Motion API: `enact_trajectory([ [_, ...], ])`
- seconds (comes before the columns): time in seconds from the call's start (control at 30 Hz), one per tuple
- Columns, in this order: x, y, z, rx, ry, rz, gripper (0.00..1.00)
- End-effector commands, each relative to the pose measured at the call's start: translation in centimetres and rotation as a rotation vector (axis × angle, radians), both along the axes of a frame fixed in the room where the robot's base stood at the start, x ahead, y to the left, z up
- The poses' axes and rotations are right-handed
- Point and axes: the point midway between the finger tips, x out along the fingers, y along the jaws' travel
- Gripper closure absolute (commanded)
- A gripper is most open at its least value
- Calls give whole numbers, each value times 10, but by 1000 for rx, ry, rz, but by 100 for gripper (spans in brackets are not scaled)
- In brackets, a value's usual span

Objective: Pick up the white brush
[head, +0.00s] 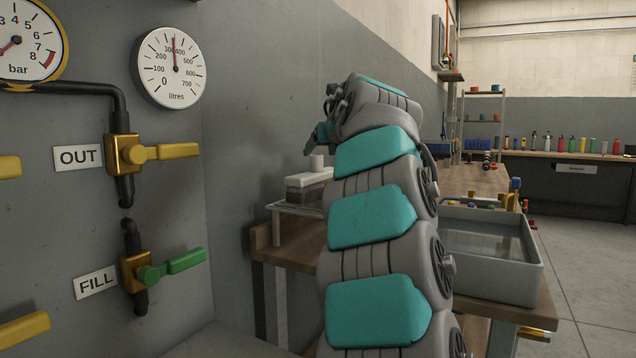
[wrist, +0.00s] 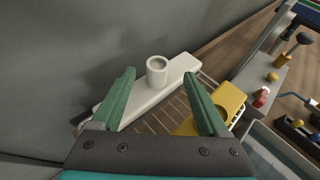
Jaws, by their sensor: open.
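The white brush (head: 309,179) sits on a small wire rack (head: 296,208) beside the grey wall in the head view, with a pale block top, a dark lower part and an upright round knob. In the wrist view the brush (wrist: 150,96) lies diagonally below my gripper, and its hollow-topped knob (wrist: 157,71) shows between the fingertips. My gripper (wrist: 158,77) is open, with its green fingers on either side of the knob and nothing held. In the head view my arm hides most of my gripper. I cannot tell the height gap between fingertips and knob.
A yellow object (wrist: 218,108) lies right of the brush, by the right finger. A grey water basin (head: 493,284) stands on the wooden bench (head: 290,245) to the right. The wall panel with gauges and valves (head: 126,155) is at the left.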

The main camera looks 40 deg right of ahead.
Motion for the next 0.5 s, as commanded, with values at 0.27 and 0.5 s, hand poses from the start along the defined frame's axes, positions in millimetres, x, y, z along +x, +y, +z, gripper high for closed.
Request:
enact_trajectory([
  [0.27,32,-11,-17,1,1,1,23],
  [0.5,37,-12,-19,0,-2,0,23],
])
